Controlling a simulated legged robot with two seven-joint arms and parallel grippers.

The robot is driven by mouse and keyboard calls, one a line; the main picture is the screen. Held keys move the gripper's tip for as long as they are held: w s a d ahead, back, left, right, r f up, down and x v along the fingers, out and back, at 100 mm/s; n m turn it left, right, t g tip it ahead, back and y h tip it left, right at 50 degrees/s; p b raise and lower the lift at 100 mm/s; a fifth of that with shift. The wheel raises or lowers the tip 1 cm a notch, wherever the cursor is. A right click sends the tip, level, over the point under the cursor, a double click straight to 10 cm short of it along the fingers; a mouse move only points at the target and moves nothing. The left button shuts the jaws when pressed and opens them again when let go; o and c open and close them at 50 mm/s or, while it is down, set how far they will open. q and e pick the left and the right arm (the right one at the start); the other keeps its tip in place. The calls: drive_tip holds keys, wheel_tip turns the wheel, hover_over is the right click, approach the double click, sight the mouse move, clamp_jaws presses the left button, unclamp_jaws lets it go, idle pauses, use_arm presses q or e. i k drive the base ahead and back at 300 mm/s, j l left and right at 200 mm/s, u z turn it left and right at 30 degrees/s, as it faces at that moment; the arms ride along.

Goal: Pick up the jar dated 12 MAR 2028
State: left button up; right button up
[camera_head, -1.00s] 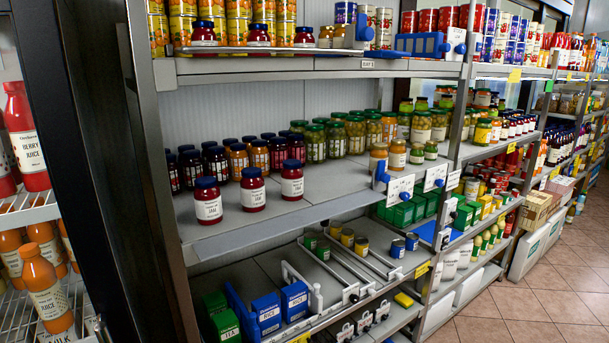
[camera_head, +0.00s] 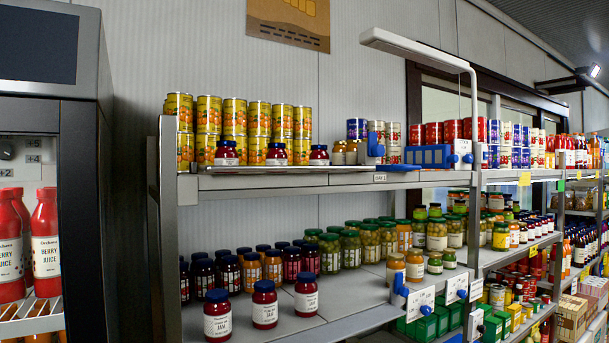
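Three red jam jars with dark blue lids stand at the front left of the middle shelf: a left jar (camera_head: 217,315), a middle jar (camera_head: 265,304) and a right jar (camera_head: 306,293). Three similar jars stand on the top shelf before the yellow cans: one at left (camera_head: 227,153), one in the middle (camera_head: 276,154) and one at right (camera_head: 319,155). Their labels face me, but no date can be read, so I cannot tell which is dated 12 MAR 2028. Neither of my grippers shows in the view.
Rows of dark jars (camera_head: 203,278) and green jars (camera_head: 350,249) stand behind on the middle shelf (camera_head: 345,310). Yellow cans (camera_head: 234,118) are stacked on the top shelf. A fridge with berry juice bottles (camera_head: 46,243) stands at left. Blue dividers (camera_head: 427,155) and a lamp arm (camera_head: 415,47) are at right.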

sight(226, 154)
drive_tip(key=i+l+u, duration=0.7)
drive_tip(key=l, duration=0.25)
drive_tip(key=i+l+u, duration=0.2)
drive_tip(key=l, duration=0.2)
drive_tip(key=i+l+u, duration=0.1)
drive_tip(key=l+u, duration=0.15)
drive_tip(key=l, duration=0.15)
